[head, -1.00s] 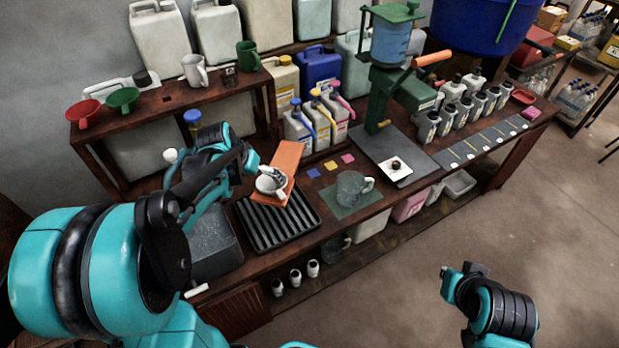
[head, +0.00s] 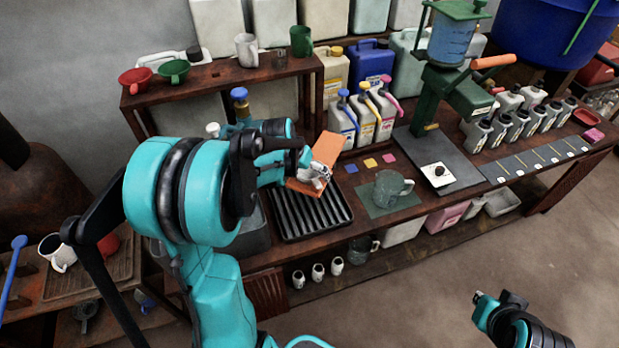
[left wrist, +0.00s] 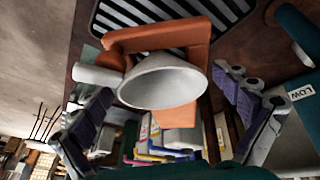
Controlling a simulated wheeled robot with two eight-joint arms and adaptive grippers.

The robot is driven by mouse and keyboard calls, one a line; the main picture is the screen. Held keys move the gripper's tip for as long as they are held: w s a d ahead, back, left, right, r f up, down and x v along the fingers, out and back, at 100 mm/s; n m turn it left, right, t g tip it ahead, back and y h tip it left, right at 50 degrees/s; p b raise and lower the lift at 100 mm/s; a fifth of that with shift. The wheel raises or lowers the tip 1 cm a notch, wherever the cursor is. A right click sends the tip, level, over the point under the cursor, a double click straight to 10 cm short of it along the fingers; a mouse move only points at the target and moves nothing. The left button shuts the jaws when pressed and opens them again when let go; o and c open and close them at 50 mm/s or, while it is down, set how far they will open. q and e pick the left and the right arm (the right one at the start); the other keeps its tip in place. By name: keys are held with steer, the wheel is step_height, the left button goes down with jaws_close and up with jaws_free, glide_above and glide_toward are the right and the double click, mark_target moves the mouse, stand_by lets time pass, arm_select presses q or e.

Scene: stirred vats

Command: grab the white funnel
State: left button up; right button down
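The white funnel (left wrist: 165,82) fills the middle of the left wrist view, its wide mouth towards the camera and its stem pointing left. It lies in front of an orange-brown stand (left wrist: 160,38), close to it. My left gripper (left wrist: 170,108) is open, with one dark-padded finger on each side of the funnel and a visible gap on the right. In the head view the funnel (head: 313,176) is partly hidden by my left gripper (head: 308,168), which is at the orange stand (head: 328,146). My right gripper (head: 492,303) is low at the right, away from the bench.
A black ribbed tray (head: 310,215) lies below the stand. Jugs with coloured spouts (head: 362,117) stand behind it to the right. A glass beaker (head: 388,190) is further right. Red (head: 136,80) and green (head: 173,71) funnels sit on the upper shelf at left.

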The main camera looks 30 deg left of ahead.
arm_select(q)
steer(key=c, duration=0.8)
steer(key=shift+o, duration=0.2)
